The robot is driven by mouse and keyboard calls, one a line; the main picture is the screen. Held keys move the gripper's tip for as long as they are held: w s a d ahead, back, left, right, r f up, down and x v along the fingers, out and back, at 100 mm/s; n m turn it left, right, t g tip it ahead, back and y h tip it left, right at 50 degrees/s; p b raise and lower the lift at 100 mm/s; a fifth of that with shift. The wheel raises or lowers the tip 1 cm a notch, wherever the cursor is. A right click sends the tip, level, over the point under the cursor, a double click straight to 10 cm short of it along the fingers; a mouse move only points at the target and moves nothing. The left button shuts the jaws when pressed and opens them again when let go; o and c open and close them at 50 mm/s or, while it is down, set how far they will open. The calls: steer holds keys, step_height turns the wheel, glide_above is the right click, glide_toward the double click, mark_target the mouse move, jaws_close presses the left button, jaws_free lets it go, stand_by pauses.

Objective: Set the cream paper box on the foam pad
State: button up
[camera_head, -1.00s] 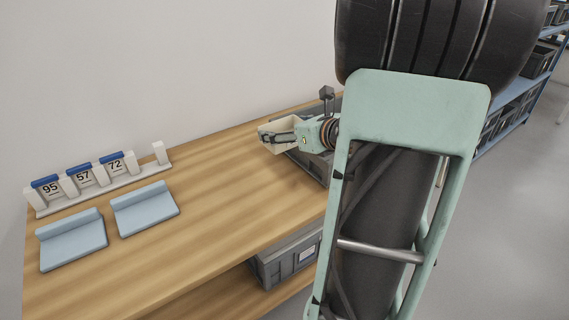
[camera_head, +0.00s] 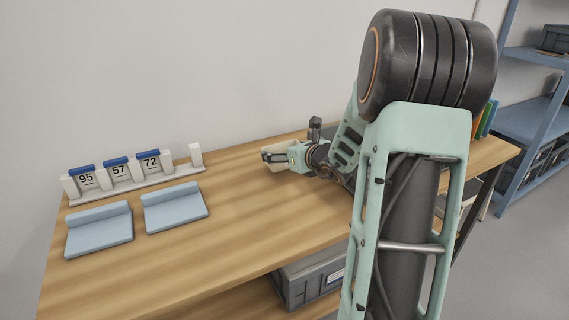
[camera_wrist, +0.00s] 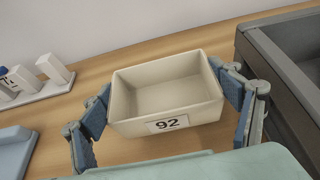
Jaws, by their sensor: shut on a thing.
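The cream paper box (camera_wrist: 166,98) is an open, empty tray with a "92" label on its front, and it also shows in the head view (camera_head: 273,168). My gripper (camera_wrist: 167,108) is shut on it, with blue-padded fingers at its left and right sides. The box looks upright and held above the wooden table; the exact gap cannot be told. Two light blue pads with raised back edges lie to the left: a left pad (camera_head: 99,232) and a right pad (camera_head: 174,209). Both are bare. A pad corner (camera_wrist: 12,150) shows in the wrist view.
Behind the pads stands a white rack (camera_head: 138,181) with cards 95, 57 and 72 and an uncarded post at its right end. A grey bin (camera_wrist: 285,75) is close right of the box. The wooden table (camera_head: 235,215) is clear between pads and gripper.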

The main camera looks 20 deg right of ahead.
steer(key=shift+w+f+b, duration=0.1)
steer(key=shift+f+b, duration=0.35)
steer(key=shift+f, duration=1.15)
steer(key=shift+f, duration=0.1)
steer(key=shift+f, duration=0.15)
steer(key=o, duration=1)
